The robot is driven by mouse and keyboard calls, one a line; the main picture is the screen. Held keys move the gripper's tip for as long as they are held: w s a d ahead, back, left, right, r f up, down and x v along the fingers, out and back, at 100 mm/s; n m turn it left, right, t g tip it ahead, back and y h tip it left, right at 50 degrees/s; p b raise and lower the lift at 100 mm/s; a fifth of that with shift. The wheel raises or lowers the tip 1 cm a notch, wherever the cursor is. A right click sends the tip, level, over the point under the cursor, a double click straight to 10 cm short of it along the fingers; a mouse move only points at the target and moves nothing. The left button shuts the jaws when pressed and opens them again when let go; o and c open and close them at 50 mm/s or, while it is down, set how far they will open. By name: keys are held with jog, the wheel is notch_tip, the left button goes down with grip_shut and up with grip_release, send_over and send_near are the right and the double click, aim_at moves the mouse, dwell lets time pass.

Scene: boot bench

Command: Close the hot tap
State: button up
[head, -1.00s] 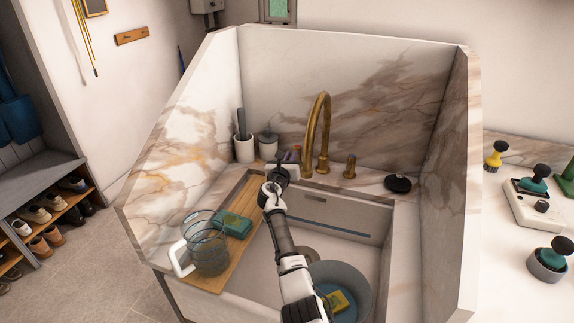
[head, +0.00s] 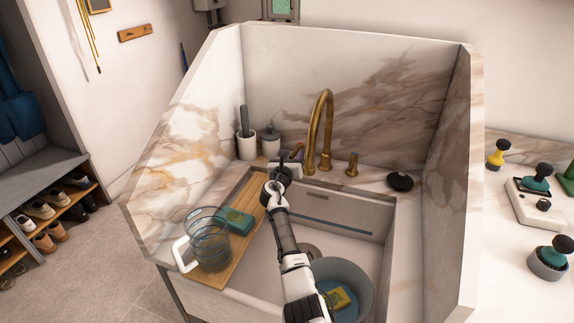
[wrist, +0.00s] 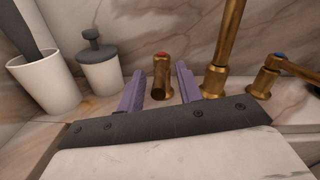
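The hot tap (wrist: 162,76) is a short brass handle with a red mark on top, left of the tall curved brass spout (head: 319,130). My gripper (wrist: 160,72) is open, its two purple fingers on either side of the hot tap in the wrist view. I cannot tell whether either finger touches it. In the head view my gripper (head: 293,157) is at the back left of the sink, and it mostly hides the hot tap there. The cold tap (wrist: 274,72), with a blue mark, stands right of the spout; it also shows in the head view (head: 352,163).
A white cup (wrist: 45,82) with a dark handle and a lidded pot (wrist: 98,66) stand left of my gripper. A wooden board (head: 228,247) bears a glass jug (head: 208,242) and a green sponge (head: 238,220). A basin (head: 359,283) sits in the sink.

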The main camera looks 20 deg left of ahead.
jog(key=shift+s+r+p, duration=0.25)
jog(key=shift+s+p, duration=0.25)
jog(key=s+p, duration=0.3)
jog(key=s, duration=0.9)
jog(key=shift+s+f+p, duration=0.15)
jog(key=shift+s+p, duration=0.05)
jog(key=shift+p, duration=0.15)
